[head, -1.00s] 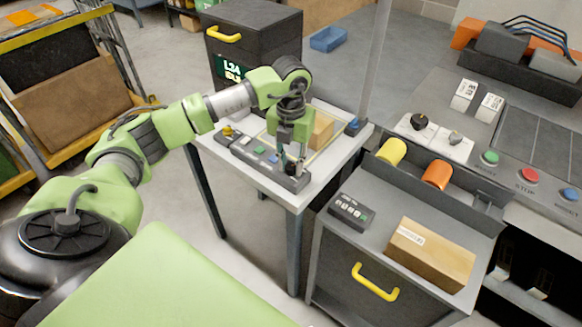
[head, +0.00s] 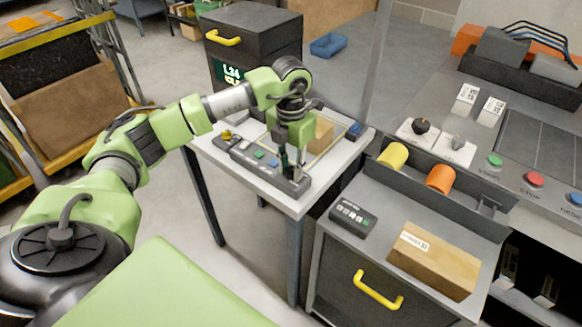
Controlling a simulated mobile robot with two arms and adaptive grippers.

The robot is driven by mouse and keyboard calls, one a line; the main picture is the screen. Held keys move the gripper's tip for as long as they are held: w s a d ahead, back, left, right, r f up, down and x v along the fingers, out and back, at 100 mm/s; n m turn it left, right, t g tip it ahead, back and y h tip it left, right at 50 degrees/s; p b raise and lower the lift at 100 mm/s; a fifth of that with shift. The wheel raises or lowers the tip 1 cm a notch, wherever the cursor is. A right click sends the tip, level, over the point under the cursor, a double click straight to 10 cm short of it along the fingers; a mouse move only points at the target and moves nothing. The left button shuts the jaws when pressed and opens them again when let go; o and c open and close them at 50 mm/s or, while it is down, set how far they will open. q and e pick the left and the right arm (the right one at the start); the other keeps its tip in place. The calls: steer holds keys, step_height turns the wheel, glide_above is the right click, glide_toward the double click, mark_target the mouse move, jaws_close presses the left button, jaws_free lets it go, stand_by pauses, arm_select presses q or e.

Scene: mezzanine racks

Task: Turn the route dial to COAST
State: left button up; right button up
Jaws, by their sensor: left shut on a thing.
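A dark control strip (head: 240,156) lies along the front edge of a small white table (head: 262,189). It carries a yellow knob (head: 227,135) at its left end and a row of buttons, a blue one and a green one among them. My left gripper (head: 291,172) points down at the right end of this strip, shut on a small dark knob there that I take for the route dial. The fingers hide most of the knob. Its pointer and any COAST mark cannot be read. My right gripper is not in view.
A cardboard box (head: 322,134) stands behind my left gripper. To the right are a yellow roll (head: 393,155), an orange roll (head: 441,178) and a console with a black knob (head: 421,125), a grey knob (head: 457,142) and push buttons.

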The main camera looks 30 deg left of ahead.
mark_target(291, 171)
arm_select(q)
steer(key=o, duration=1.1)
steer(key=shift+o, duration=0.2)
step_height(291, 171, up, 12)
steer(key=shift+f, duration=0.1)
